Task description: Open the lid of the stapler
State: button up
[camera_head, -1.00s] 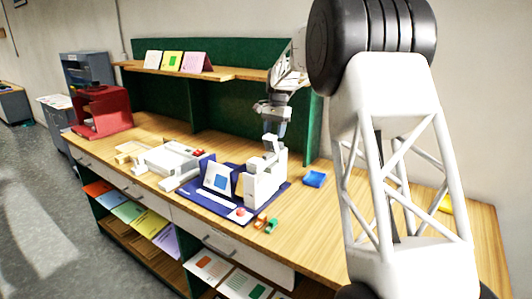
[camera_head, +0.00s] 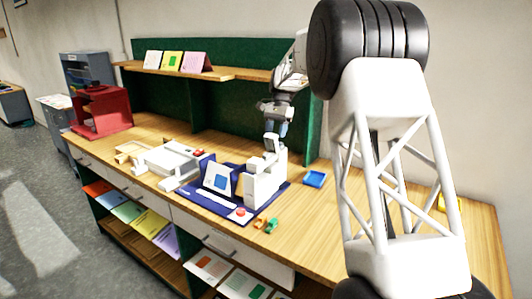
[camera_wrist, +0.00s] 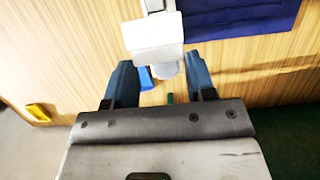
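A white, blocky device (camera_head: 264,187), which looks like the stapler, stands on the right part of a dark blue mat (camera_head: 207,200). Whether its lid is open or shut is too small to tell. My gripper (camera_head: 277,132) is above and just behind its upper end. In the wrist view my gripper (camera_wrist: 160,78) is open, with its two blue-grey fingers apart. A white part of the device (camera_wrist: 152,32) shows just beyond the fingertips, roughly in line with the gap. I see no clear contact.
A card stand (camera_head: 217,179) and red button (camera_head: 240,212) are on the mat. A blue tray (camera_head: 314,179) lies to the right, and small green and orange pieces (camera_head: 265,225) lie in front. A white machine (camera_head: 170,160) stands left. A shelf (camera_head: 220,72) runs behind.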

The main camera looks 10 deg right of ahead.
jog(key=shift+w+d+f, duration=0.25)
jog(key=shift+w+d, duration=0.15)
jog(key=shift+d, duration=0.05)
dwell(0.4)
jog(key=o, duration=0.4)
jog(key=shift+c, duration=0.2)
jog(key=shift+r, duration=3)
